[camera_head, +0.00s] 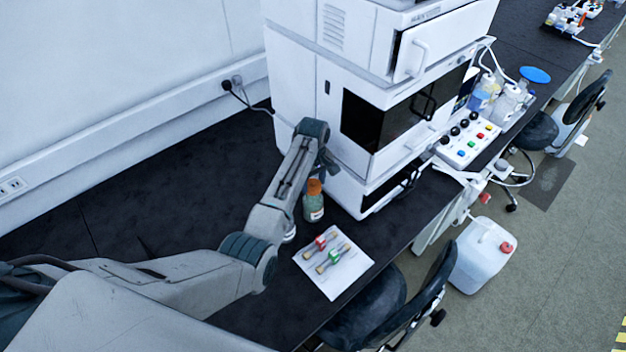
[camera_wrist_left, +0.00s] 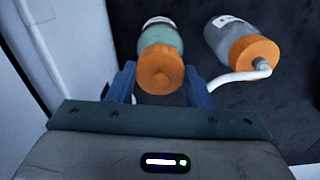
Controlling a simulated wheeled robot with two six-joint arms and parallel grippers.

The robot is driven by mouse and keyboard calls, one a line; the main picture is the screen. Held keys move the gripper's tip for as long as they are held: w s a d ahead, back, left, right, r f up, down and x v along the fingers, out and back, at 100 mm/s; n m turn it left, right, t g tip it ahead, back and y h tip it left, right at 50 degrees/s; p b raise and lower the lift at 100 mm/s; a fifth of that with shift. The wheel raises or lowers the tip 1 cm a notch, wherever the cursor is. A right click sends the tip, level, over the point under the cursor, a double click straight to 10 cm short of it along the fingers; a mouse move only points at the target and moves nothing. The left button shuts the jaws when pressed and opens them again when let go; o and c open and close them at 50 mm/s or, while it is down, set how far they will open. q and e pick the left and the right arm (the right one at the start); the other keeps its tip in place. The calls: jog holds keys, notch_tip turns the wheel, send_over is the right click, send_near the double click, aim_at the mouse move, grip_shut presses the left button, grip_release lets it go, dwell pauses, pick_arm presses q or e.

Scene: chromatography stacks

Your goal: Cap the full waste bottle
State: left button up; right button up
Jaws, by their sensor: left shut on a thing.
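A bottle (camera_head: 314,207) with greenish contents and a pale label stands upright on the dark bench beside the white instrument stack. An orange cap (camera_head: 314,186) is at its top. My left gripper (camera_head: 322,167) is at the cap, partly hidden by its own wrist. In the left wrist view, the left gripper (camera_wrist_left: 161,84) is shut on the orange cap (camera_wrist_left: 160,70), with the green bottle (camera_wrist_left: 163,38) directly beyond it. I cannot tell whether the cap is seated on the neck. My right gripper is not in view.
A second bottle (camera_wrist_left: 234,32) with an orange cap and white tube stands beside the green one. The instrument stack (camera_head: 330,90) rises close behind. A white sheet (camera_head: 334,263) with small coloured columns lies in front. A white canister (camera_head: 483,256) stands on the floor.

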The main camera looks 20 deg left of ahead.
pick_arm(q)
jog(key=shift+r+p, duration=0.1)
jog(key=shift+p, duration=0.3)
dwell(0.4)
jog(key=shift+f, duration=0.2)
jog(key=shift+c, duration=0.2)
dwell(1.5)
jog(key=o, duration=1.5)
jog(key=shift+r, duration=3.5)
